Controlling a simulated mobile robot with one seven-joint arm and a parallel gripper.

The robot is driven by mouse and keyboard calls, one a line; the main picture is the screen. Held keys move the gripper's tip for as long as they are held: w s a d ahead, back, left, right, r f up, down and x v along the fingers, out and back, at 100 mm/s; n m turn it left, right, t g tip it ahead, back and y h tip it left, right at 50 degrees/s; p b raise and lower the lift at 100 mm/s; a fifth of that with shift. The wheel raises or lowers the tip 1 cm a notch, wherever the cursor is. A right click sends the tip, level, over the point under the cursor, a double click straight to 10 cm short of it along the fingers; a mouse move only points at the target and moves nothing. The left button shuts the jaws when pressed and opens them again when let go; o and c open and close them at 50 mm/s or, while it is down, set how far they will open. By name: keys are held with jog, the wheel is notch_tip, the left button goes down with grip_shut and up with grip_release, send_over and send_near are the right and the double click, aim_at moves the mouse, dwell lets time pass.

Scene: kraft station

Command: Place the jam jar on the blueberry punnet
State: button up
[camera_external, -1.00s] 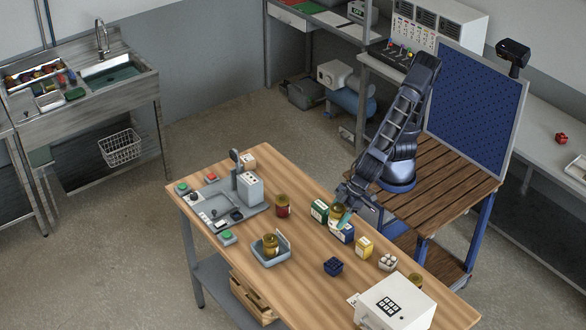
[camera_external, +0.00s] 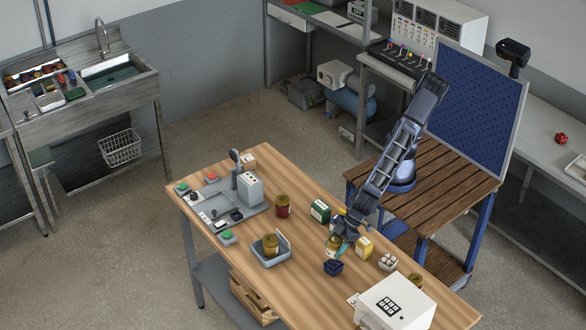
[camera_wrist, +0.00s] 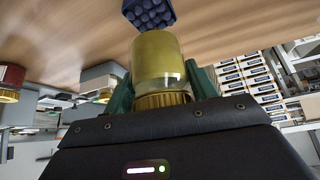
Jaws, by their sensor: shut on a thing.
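My gripper (camera_external: 342,240) is shut on the jam jar (camera_external: 333,246), a glass jar with yellow contents. The wrist view shows the jar (camera_wrist: 160,60) between my fingers (camera_wrist: 163,92), with its gold lid toward my gripper and its base pointing away. The blueberry punnet (camera_external: 333,268) is a small dark blue tray on the table. In the wrist view the punnet (camera_wrist: 148,14) shows just beyond the jar's base, partly cut off by the top edge. In the external view the jar overlaps the punnet's back edge; I cannot tell if they touch.
A green box (camera_external: 319,211), a yellow box (camera_external: 364,247) and a white carton (camera_external: 388,263) stand close by. A dark red jar (camera_external: 282,207) and a grey tray (camera_external: 272,258) holding another jar are to the left. A white keypad box (camera_external: 395,305) stands at the front right.

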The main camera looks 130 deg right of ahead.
aim_at(336, 255)
jog(key=shift+f, duration=2.15)
jog(key=o, duration=1.2)
jog(key=shift+f, duration=0.15)
jog(key=shift+o, duration=0.2)
jog(key=v, duration=1.2)
